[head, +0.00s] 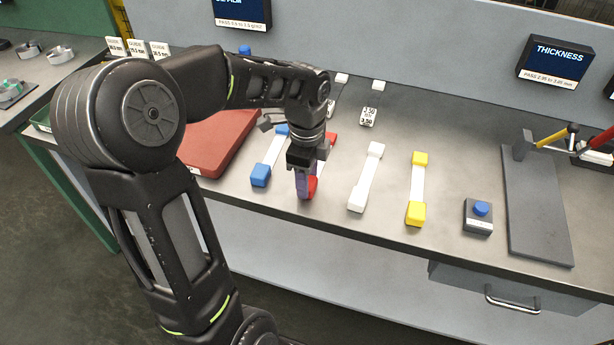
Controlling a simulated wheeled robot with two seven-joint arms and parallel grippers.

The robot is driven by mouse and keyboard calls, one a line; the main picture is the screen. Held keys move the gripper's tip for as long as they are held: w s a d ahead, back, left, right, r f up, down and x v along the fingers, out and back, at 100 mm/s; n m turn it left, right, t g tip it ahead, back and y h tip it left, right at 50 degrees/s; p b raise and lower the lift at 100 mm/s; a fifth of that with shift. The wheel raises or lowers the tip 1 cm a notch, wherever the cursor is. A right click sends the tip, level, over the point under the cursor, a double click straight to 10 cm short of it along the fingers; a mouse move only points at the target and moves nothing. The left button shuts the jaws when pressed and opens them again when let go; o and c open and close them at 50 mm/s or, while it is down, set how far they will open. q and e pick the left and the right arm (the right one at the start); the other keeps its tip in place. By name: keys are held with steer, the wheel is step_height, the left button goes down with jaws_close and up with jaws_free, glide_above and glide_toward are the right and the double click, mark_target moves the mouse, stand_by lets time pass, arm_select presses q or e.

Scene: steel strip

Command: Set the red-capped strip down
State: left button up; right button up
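The red-capped strip (313,187) is among a row of strips on the grey bench, between the blue-capped and white-capped ones. Its near red cap shows beside my gripper finger and its far red cap shows behind my wrist; its middle is mostly hidden. My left gripper (304,186) points down at the near cap, with one purplish finger in front of it. I cannot tell whether the fingers are closed on the cap or whether the strip touches the bench. My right gripper is not in view.
A blue-capped strip (261,175) lies to the left, a white-capped strip (366,178) and a yellow-capped strip (417,187) to the right. A red mat (208,150) is farther left. A blue-button box (479,215) and a dark plate (535,215) stand at right.

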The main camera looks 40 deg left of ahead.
arm_select(q)
steer(key=o, duration=0.5)
steer(key=shift+r, duration=0.1)
step_height(320, 180, up, 8)
steer(key=shift+s+f, duration=0.1)
steer(key=shift+f, duration=0.05)
steer(key=shift+f, duration=0.1)
stand_by(1.0)
